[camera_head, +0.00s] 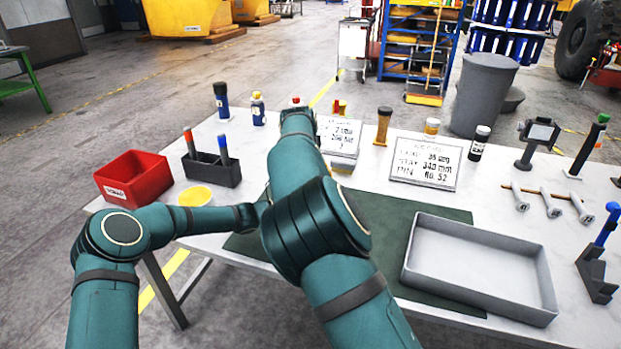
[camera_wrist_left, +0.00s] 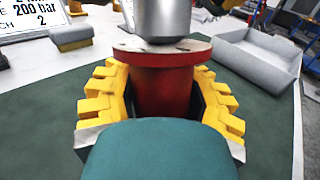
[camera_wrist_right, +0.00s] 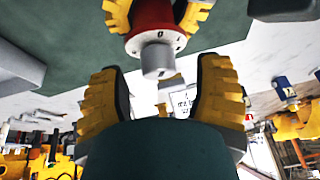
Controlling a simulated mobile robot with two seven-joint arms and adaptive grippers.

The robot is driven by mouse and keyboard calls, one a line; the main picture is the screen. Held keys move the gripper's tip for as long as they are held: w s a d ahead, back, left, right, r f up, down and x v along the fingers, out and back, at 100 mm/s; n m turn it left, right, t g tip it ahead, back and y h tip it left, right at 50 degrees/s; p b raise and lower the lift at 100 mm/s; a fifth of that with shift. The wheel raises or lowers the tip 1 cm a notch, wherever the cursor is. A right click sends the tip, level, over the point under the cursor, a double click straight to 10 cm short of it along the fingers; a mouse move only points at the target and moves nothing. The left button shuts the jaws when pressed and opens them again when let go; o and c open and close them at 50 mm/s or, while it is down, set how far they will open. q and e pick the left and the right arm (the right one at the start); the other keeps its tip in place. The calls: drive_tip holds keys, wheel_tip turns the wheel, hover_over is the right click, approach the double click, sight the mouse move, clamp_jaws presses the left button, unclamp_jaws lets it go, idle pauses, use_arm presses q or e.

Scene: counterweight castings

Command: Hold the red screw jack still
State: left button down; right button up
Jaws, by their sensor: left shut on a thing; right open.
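The red screw jack (camera_wrist_left: 162,90) stands upright on the green mat in the left wrist view, with a worn round flange and a grey metal cylinder (camera_wrist_left: 165,20) above its red body. My left gripper (camera_wrist_left: 160,105) is shut around the body, a yellow finger on each side. In the right wrist view, the jack (camera_wrist_right: 153,15) shows near the top with its marked grey collar and knob (camera_wrist_right: 157,60). My right gripper (camera_wrist_right: 160,95) is open and empty, its fingers apart and short of the knob. In the head view my arm hides the jack and both grippers.
The green mat (camera_head: 385,215) lies under a grey tray (camera_head: 480,300) at right. A red bin (camera_head: 135,178), a black holder (camera_head: 210,170) and a yellow bowl (camera_head: 195,196) stand at left. Signs (camera_head: 425,160) and bottles line the back. Bolts (camera_head: 550,203) lie at right.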

use_arm(q)
drive_tip(key=shift+f, duration=0.25)
use_arm(e)
drive_tip(key=v, duration=1)
drive_tip(key=shift+s+r, duration=0.2)
drive_tip(key=shift+r, duration=0.05)
use_arm(q)
drive_tip(key=shift+c, duration=2)
unclamp_jaws()
drive_tip(key=shift+o, duration=0.3)
drive_tip(key=shift+w, duration=0.1)
use_arm(e)
drive_tip(key=shift+w, duration=0.15)
use_arm(q)
drive_tip(key=shift+r, duration=0.1)
